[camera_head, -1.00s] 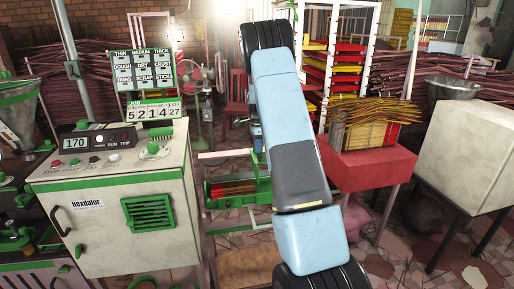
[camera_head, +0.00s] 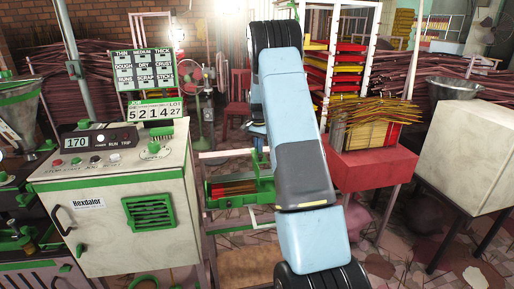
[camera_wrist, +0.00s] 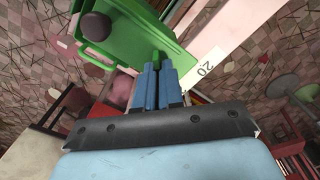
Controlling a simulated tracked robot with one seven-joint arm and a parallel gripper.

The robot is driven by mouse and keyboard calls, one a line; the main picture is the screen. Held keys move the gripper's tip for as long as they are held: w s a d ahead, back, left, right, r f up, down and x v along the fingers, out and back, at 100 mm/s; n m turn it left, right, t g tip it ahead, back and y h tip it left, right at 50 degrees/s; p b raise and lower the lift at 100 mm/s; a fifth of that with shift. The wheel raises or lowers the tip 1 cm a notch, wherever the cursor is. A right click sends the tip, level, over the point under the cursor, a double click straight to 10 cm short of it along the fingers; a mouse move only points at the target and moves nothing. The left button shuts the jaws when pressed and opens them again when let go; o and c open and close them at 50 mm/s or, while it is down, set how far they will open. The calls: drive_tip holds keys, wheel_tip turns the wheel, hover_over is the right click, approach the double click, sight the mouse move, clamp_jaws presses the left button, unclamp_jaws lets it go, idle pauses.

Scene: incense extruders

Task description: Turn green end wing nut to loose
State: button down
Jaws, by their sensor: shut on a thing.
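In the wrist view, my gripper (camera_wrist: 157,74) has its two blue fingers close together around a small green piece, which looks like the green wing nut (camera_wrist: 157,57). Only a bit of the nut shows between and just beyond the fingertips, so its turn angle cannot be read. Beyond it lies a green machine body (camera_wrist: 140,28) with a green loop-shaped bar. In the head view, a green trough (camera_head: 228,188) with reddish sticks stands left of my arm. My fingers and the nut are hidden behind my arm there.
A control cabinet (camera_head: 110,215) stands left. A red table (camera_head: 372,165) with incense bundles (camera_head: 375,120) and a pale box (camera_head: 465,145) stand right.

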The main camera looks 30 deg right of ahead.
drive_tip(key=n, duration=0.5)
drive_tip(key=shift+w+a+r+n, duration=0.15)
drive_tip(key=shift+w+n, duration=0.15)
drive_tip(key=shift+n, duration=0.1)
drive_tip(key=n, duration=1)
drive_tip(key=shift+s+n, duration=0.1)
drive_tip(key=shift+n, duration=2.1)
drive_tip(key=shift+d, duration=0.2)
drive_tip(key=c, duration=1.3)
unclamp_jaws()
drive_tip(key=shift+o, duration=0.2)
drive_tip(key=shift+a, duration=0.1)
wheel_tip(320, 180, up, 13)
drive_tip(key=shift+r, duration=0.2)
